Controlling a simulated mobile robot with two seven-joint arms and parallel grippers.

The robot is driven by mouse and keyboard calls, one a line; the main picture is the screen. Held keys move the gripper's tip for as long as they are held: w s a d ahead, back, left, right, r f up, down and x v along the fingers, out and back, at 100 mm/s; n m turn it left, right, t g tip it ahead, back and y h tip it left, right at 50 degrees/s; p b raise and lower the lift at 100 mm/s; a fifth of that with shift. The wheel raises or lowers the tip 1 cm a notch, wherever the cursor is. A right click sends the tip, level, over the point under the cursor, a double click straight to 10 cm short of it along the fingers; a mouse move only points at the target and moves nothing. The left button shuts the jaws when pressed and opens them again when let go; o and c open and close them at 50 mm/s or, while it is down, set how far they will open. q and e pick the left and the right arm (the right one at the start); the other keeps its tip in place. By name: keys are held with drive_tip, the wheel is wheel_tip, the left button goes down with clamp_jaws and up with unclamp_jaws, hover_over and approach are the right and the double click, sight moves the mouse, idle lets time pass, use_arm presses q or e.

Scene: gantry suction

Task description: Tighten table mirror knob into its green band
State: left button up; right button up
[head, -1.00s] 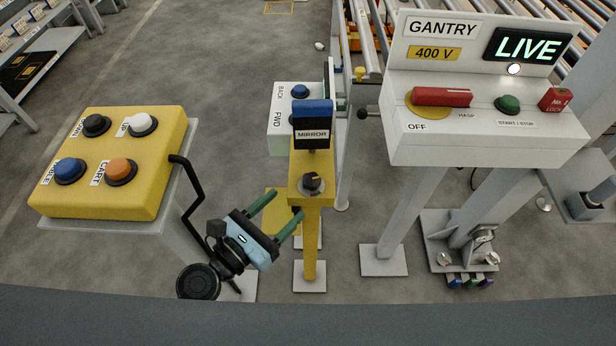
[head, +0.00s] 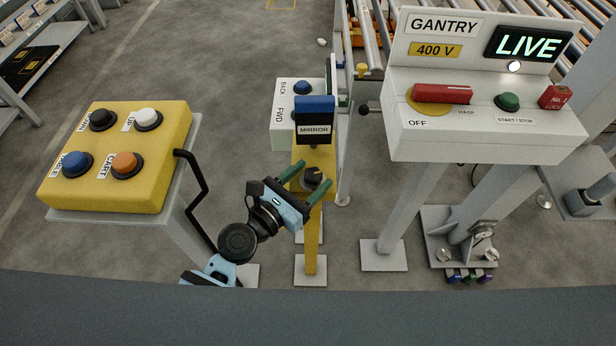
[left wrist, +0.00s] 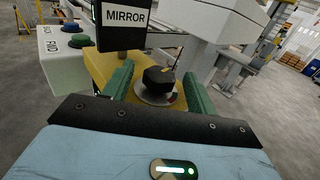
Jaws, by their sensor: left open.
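The mirror knob (head: 314,177) is black on a round grey base, on top of the yellow post (head: 311,235) below the sign reading MIRROR (head: 315,129). In the left wrist view the knob (left wrist: 158,80) stands between my green fingers, with a small red patch visible at its base's right edge. No green band shows clearly. My left gripper (head: 308,182) is open, one finger on either side of the knob. I cannot tell whether either finger touches it. My right gripper is not in view.
The white gantry panel (head: 480,130) stands to the right. A white BACK/FWD box (head: 285,115) is just behind the post.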

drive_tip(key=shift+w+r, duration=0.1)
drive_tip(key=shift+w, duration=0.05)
